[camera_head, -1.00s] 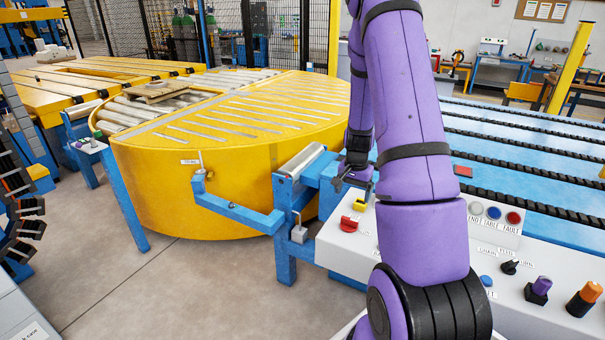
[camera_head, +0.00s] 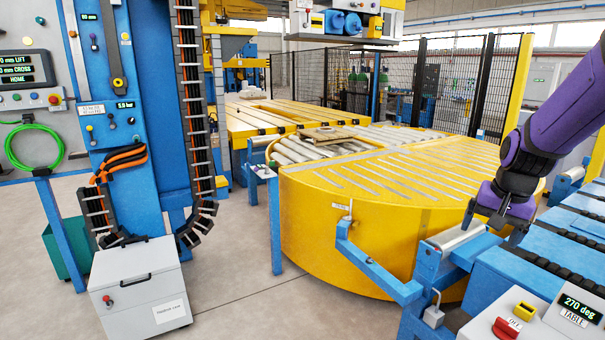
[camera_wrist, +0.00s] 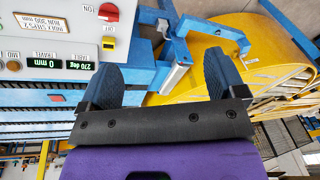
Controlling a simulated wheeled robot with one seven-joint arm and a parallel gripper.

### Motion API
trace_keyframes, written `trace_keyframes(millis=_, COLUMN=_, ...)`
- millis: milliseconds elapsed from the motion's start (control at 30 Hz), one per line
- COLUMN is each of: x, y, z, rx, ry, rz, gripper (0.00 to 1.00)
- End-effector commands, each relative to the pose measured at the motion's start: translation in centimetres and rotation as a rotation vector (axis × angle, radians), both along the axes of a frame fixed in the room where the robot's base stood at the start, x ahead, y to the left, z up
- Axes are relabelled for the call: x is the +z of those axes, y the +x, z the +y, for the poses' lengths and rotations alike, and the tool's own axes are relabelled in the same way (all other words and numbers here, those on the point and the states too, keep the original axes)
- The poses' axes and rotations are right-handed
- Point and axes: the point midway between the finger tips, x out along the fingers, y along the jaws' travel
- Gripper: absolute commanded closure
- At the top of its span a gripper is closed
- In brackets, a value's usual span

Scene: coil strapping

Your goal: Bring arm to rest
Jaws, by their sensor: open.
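My gripper (camera_head: 497,226) hangs at the right of the head view, at the end of my purple arm, by the roller at the near edge of the yellow turntable. In the wrist view my gripper (camera_wrist: 160,75) shows its two dark fingers spread apart with nothing between them. Beyond the fingers lies the blue frame with the grey roller (camera_wrist: 172,78). My gripper appears apart from all of these.
The round yellow turntable (camera_head: 345,225) fills the middle. A blue conveyor (camera_head: 570,225) with black chains lies at the right. A blue column with cable chains and a white cabinet (camera_head: 140,290) stand at the left. Bare floor (camera_head: 240,305) lies between the cabinet and turntable.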

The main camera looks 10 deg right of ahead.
Motion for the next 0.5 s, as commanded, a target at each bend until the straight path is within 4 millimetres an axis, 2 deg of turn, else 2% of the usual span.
trace_keyframes(millis=33, x=1.5, y=-0.7, z=1.4, rx=0.042, ry=-0.011, rz=-0.022, gripper=0.11)
trace_keyframes(millis=200, x=5.2, y=-3.4, z=5.2, rx=0.174, ry=-0.042, rz=-0.07, gripper=0.11)
trace_keyframes(millis=500, x=9.9, y=-9.7, z=10.8, rx=0.402, ry=-0.115, rz=-0.153, gripper=0.11)
